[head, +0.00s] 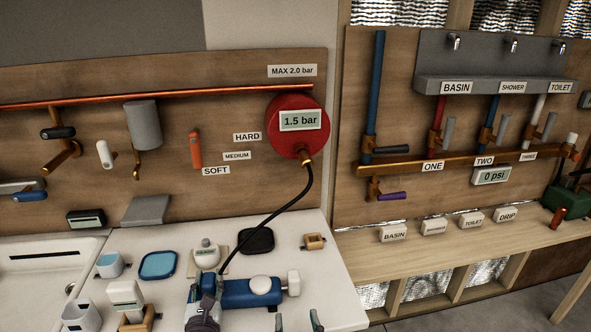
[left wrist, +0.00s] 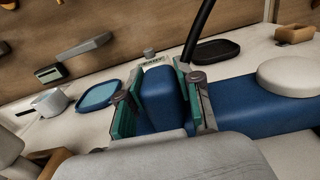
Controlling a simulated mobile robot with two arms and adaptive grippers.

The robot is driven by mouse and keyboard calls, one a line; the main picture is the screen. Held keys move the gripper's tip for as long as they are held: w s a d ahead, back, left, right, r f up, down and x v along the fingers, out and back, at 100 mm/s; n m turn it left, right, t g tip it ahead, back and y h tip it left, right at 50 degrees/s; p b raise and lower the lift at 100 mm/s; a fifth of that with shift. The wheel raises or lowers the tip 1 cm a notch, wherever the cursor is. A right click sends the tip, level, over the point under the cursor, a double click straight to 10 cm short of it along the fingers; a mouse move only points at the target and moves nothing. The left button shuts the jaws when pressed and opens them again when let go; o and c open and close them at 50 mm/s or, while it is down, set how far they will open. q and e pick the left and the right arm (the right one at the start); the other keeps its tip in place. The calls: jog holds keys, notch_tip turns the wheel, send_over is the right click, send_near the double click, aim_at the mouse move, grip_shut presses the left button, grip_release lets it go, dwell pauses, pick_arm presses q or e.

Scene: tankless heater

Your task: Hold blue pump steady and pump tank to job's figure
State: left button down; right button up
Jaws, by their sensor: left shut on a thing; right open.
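The blue pump (head: 240,294) lies on the white counter, with a round white cap (head: 260,285) on top and a white knob (head: 293,281) at its right end. My left gripper (head: 205,285) is shut on the upright blue block at its left end; the left wrist view shows the teal pads either side of that block (left wrist: 160,92). A black hose (head: 285,205) runs from the pump area up to the red tank (head: 284,141). The tank's display (head: 300,120) reads 1.5 bar. My right gripper (head: 297,322) is open and empty at the bottom edge, below the pump's right end.
A label (head: 292,71) above the tank says MAX 2.0 bar. A black dish (head: 256,240) and a small wooden block (head: 314,241) lie behind the pump. A blue-lined tray (head: 158,265) and cups stand left. Counter right of the pump is clear.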

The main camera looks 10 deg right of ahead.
dwell(0.3)
pick_arm(q)
jog(key=c, duration=0.7)
grip_release()
jog(key=s, duration=1.2)
jog(key=shift+a, duration=0.3)
